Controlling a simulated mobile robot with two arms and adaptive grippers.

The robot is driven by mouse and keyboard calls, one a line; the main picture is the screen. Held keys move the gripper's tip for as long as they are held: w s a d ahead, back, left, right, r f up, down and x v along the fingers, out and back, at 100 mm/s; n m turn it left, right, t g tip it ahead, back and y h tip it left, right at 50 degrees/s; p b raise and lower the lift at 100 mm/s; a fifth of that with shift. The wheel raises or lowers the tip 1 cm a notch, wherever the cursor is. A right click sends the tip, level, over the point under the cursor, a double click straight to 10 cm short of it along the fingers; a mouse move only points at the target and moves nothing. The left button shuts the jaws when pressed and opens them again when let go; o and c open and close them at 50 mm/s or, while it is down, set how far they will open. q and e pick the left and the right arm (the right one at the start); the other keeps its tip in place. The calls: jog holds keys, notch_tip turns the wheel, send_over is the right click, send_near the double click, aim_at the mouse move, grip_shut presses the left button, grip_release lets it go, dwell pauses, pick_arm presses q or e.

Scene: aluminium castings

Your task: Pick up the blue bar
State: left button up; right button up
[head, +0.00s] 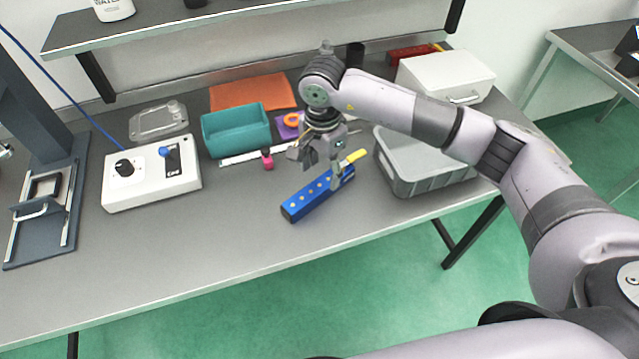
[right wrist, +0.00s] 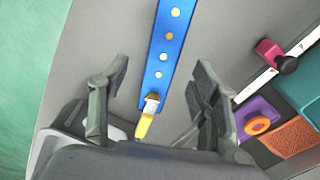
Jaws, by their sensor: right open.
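The blue bar (head: 308,199) lies on the grey table near its front edge, with a row of yellowish dots along its top and a yellow piece (head: 355,156) at its far end. In the right wrist view the bar (right wrist: 167,45) runs down from the top edge to between the fingers, its yellow piece (right wrist: 145,124) closest to the palm. My right gripper (head: 323,176) is open above the far part of the bar. In the right wrist view its fingers (right wrist: 155,95) stand apart on either side of the bar, with visible gaps. My left gripper is not in view.
A grey bin (head: 405,177) stands close right of the bar. A small pink-and-black object (head: 267,159), a ruler (head: 240,158) and a teal bin (head: 237,131) lie to the left. A white control box (head: 150,186) is further left. The table front left of the bar is clear.

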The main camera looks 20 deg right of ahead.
aim_at(320, 185)
jog(key=shift+s+f, duration=0.1)
jog(key=shift+f, duration=0.35)
jog(key=f+p, duration=0.1)
jog(key=f, duration=0.1)
jog(key=f+p, duration=0.1)
jog(key=f, duration=0.1)
jog(key=shift+w+a+f+p, duration=0.2)
jog(key=shift+f+p, duration=0.05)
jog(key=shift+p, duration=0.1)
jog(key=shift+f, duration=0.3)
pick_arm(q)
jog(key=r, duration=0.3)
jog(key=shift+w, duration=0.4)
pick_arm(e)
jog(key=shift+c, duration=0.2)
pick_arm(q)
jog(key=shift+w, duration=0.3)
pick_arm(e)
grip_shut()
